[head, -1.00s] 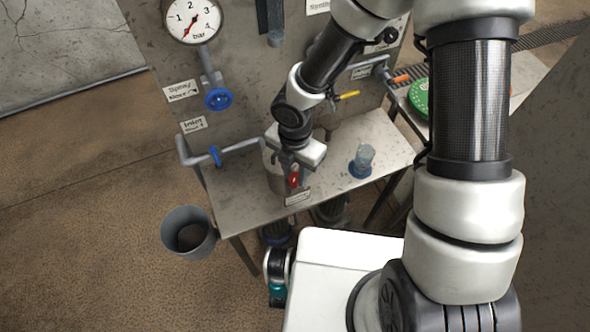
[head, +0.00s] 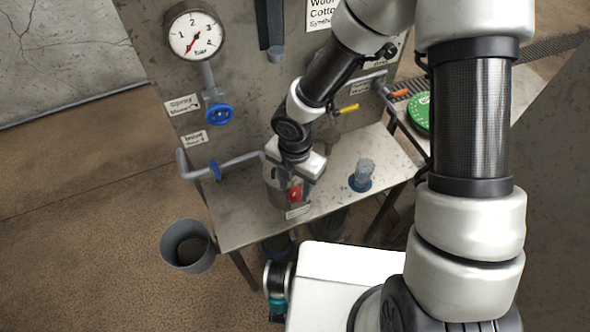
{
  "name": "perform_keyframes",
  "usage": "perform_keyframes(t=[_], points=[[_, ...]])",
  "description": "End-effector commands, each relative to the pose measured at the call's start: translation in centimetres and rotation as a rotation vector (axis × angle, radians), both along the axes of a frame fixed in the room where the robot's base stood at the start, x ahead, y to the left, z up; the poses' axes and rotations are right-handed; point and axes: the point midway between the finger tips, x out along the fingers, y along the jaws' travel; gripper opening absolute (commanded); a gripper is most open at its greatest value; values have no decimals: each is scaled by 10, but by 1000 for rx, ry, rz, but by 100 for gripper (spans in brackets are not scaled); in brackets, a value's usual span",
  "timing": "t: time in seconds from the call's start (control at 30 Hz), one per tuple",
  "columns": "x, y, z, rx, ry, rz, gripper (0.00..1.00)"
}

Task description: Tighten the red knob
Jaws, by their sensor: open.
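The red knob (head: 295,194) sits at the front of a pale cylindrical canister (head: 271,188) on the metal bench (head: 240,226), above a small white label. My gripper (head: 296,184) is directly over the knob, pointing down at the end of my arm. It is open, with its fingers close to the knob. The fingertips are small and partly hidden, so I cannot tell whether they touch it. My gripper's body hides part of the canister's top.
A clear cup on a blue base (head: 362,175) stands to the right on the bench. A pressure gauge (head: 194,33), blue valve wheel (head: 219,115) and pipe are on the panel behind. A grey bucket (head: 187,245) stands on the floor at left.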

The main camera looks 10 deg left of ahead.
Motion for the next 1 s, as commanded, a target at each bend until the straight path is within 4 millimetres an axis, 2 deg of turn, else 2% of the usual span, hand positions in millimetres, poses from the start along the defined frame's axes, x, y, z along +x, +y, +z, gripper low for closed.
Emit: perform_keyframes(t=[0.6,0.8,1.0], points=[[1,0,139,2,-5,-2,45],[0,0,163,1,-1,-1,45],[0,0,169,1,-1,1,45]])
